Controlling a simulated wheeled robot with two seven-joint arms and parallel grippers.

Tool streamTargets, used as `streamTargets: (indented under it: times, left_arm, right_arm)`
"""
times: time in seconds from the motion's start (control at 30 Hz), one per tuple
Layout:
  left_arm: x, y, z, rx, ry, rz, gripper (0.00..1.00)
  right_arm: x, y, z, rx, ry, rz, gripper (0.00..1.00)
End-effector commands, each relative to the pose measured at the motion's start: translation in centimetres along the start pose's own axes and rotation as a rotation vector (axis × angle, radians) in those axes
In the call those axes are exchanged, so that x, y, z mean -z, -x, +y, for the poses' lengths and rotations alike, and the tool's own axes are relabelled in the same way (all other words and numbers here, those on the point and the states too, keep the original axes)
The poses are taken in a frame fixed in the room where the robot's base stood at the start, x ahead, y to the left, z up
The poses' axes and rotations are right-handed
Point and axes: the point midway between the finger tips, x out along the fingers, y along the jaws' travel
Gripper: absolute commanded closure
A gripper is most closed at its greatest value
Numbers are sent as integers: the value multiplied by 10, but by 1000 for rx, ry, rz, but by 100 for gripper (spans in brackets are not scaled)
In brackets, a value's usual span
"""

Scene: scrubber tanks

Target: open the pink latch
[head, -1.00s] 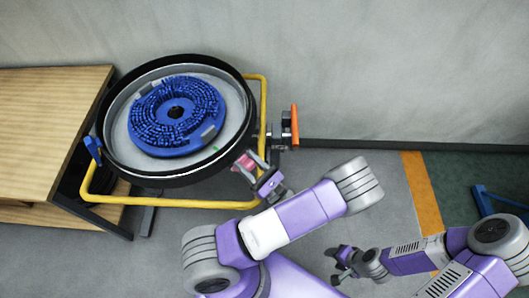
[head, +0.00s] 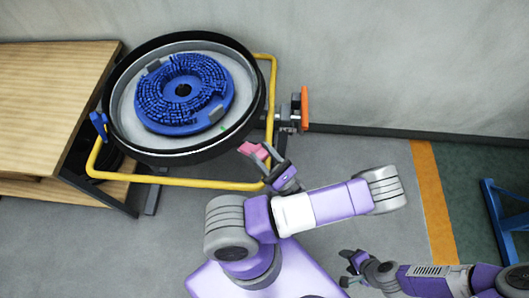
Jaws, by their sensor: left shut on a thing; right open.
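The pink latch (head: 258,151) is at the lower right rim of the round black-rimmed tank (head: 135,150). My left gripper (head: 264,160) reaches it from the lower right and is shut on it. The fingers hide part of the latch, and I cannot tell how far it is turned. My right gripper (head: 350,263) is open and empty over the grey floor at the lower middle, well away from the tank.
A blue brush disc (head: 160,118) lies inside the tank. A yellow tube frame (head: 190,183) surrounds the tank. An orange handle (head: 304,108) stands at its right, and a blue clip (head: 98,122) at its left. A wooden bench (head: 45,90) is further left.

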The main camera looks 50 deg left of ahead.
Motion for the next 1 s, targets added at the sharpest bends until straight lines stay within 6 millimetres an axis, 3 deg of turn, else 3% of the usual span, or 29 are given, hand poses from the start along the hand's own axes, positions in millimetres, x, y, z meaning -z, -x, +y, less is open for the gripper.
streamTargets:
  times: [0.13,0.17,0.3,0.67,1.0]
  left_arm:
    - [0,2,0,2,1,6,100]
    - [0,2,0,2,1,6,54]
    - [0,2,0,2,1,5,34]
    - [0,7,-1,4,2,4,34]
    - [0,61,-1,4,3,4,34]
  right_arm:
    - [0,0,0,0,0,0,47]
    - [0,0,0,0,0,0,47]
    - [0,0,0,0,0,0,47]
    - [0,0,0,0,0,0,47]
    - [0,0,0,0,0,0,47]
